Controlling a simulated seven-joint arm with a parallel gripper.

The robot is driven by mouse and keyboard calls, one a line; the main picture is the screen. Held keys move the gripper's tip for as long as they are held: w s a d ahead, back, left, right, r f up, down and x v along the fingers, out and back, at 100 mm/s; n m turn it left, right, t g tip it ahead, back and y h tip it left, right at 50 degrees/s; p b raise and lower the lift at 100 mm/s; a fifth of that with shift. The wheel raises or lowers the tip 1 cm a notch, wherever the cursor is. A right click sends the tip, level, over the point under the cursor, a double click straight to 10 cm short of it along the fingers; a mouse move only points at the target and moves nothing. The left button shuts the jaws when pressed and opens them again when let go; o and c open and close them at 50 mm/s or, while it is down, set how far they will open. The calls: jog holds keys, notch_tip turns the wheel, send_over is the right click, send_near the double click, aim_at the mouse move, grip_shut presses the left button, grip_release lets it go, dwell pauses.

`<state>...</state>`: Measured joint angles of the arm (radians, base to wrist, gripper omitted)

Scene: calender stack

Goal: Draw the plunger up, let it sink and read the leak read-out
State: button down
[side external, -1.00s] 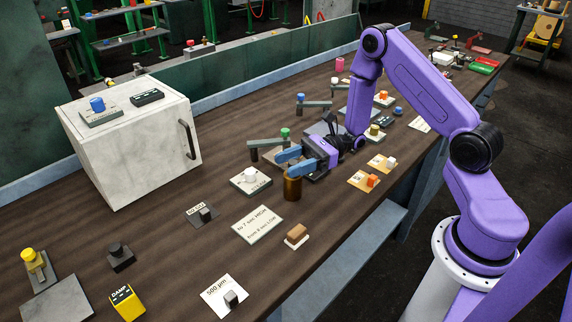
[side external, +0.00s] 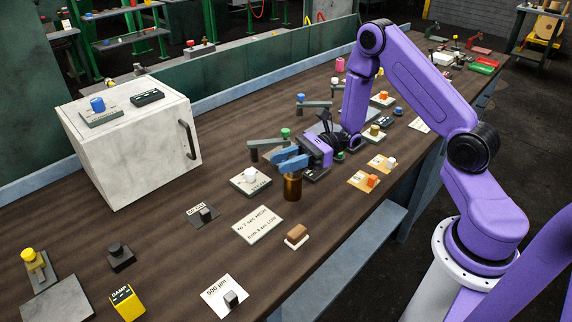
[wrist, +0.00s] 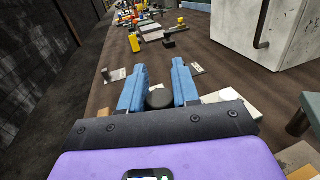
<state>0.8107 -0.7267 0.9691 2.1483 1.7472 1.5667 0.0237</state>
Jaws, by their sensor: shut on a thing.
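A brown cylinder (side external: 292,188) stands upright on the bench in the side view. My gripper (side external: 289,160), with blue fingers, is at the top of this cylinder. In the wrist view my gripper (wrist: 159,88) has a dark round knob (wrist: 160,98) between its fingers, which looks like the plunger's top. The fingers are shut on it. They hide most of the plunger in the side view, so I cannot tell how far it is drawn. A dark display box (side external: 147,97) sits on the white cabinet; I cannot tell whether it is the leak read-out, and its figures are unreadable.
A white cabinet (side external: 135,150) stands at the left. A printed card (side external: 257,225), a white-button plate (side external: 250,180) and a brown block (side external: 297,236) lie near the cylinder. A green-topped post with an arm (side external: 285,133) stands close behind my gripper.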

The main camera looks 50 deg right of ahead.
jog(key=shift+r, duration=2.4)
